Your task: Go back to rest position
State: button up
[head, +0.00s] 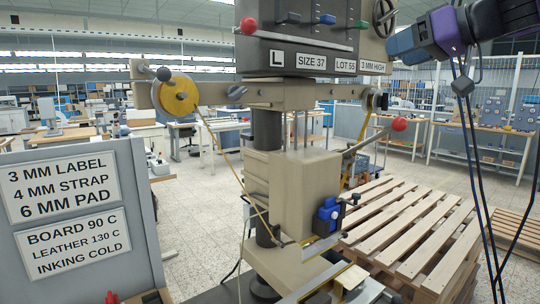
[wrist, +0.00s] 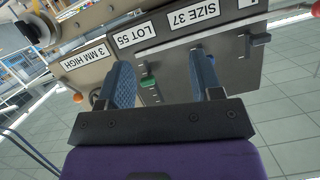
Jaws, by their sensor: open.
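My gripper (head: 402,46) is at the upper right of the head view, raised beside the top of the stamping press (head: 300,190). In the wrist view my gripper (wrist: 163,72) has its two blue textured fingers spread apart, with nothing held between them. Beyond the fingers is the press's dark control panel (wrist: 180,65), seen tilted, with labels SIZE 37, LOT 55 and 3 MM HIGH. A green switch (wrist: 148,83) shows between the fingers. In the head view the panel (head: 292,40) carries black, blue and green switches; the green switch (head: 361,24) is nearest my gripper.
A lever with a red ball (head: 399,124) sticks out below my gripper. A yellow foil roll (head: 175,96) is on the press's left. A wooden pallet (head: 410,225) lies at the right. A grey sign board (head: 75,265) stands at left. Dark cables hang at right.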

jog(key=s+d+f+m+g+h, duration=0.2)
jog(key=s+f+m+g+h, duration=0.1)
jog(key=s+f, duration=0.8)
jog(key=s+d+f+m+g+h, duration=0.1)
jog(key=s+f+m+g+h, duration=0.1)
jog(key=s+f+h, duration=0.4)
jog(key=s+f+g, duration=0.1)
jog(key=s+f, duration=0.4)
jog(key=f, duration=0.3)
jog(key=shift+s+d+f+m, duration=0.3)
jog(key=shift+d+f+m, duration=0.1)
